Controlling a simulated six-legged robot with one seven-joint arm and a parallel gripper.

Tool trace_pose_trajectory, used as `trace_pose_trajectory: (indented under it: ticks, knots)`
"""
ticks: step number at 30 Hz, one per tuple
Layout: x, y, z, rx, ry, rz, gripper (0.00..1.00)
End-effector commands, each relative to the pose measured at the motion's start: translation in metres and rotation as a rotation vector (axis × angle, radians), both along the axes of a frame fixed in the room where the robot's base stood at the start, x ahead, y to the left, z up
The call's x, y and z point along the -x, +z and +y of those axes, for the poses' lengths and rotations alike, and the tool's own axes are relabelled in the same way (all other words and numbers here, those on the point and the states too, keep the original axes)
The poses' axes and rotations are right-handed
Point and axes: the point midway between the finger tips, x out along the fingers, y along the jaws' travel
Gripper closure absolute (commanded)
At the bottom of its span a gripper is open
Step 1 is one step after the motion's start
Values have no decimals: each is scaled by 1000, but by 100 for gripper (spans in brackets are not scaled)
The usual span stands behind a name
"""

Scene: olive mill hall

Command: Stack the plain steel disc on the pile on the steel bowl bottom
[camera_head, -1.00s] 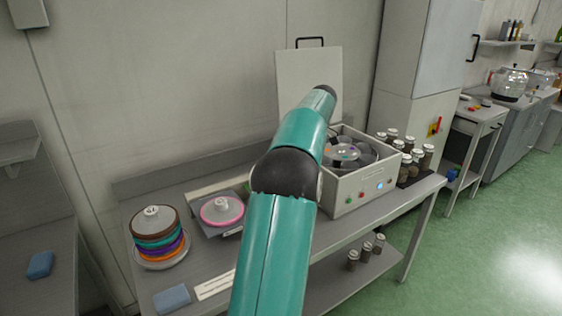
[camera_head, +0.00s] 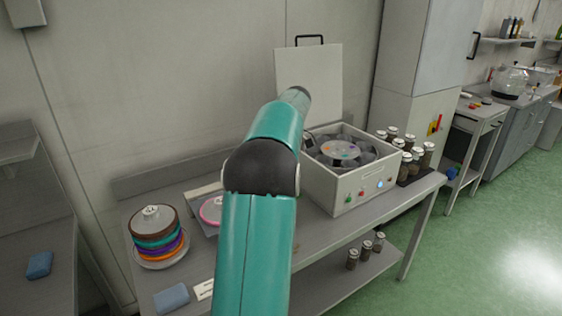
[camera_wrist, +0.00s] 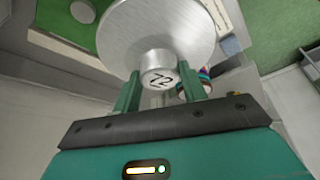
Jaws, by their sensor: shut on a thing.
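The plain steel disc (camera_wrist: 160,28) shows in the wrist view, a bright round plate with a knob marked 72. My gripper (camera_wrist: 158,76) is shut on this knob, one finger on each side. In the head view my arm hides the gripper and the disc. The pile (camera_head: 156,230) stands at the bench's left, with brown, teal, purple and orange layers and a pale knob on top. The steel bowl bottom (camera_head: 163,263) shows as a pale rim under it. Coloured edges, likely the pile's, show behind the right finger in the wrist view (camera_wrist: 204,74).
A pink-rimmed disc (camera_head: 208,211) lies right of the pile, partly behind my arm. An open grey machine box (camera_head: 352,188) with its lid (camera_head: 309,85) raised stands further right. Several jars (camera_head: 408,156) stand beside it. A blue sponge (camera_head: 171,297) lies at the front edge.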

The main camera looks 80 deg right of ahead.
Motion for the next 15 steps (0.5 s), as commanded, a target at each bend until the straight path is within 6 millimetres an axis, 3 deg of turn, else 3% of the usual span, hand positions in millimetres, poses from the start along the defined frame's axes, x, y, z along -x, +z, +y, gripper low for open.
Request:
trace_pose_trajectory:
  ticks: [15]
  knots:
    - [-71, 1, 30, 2, 4, 0, 66]
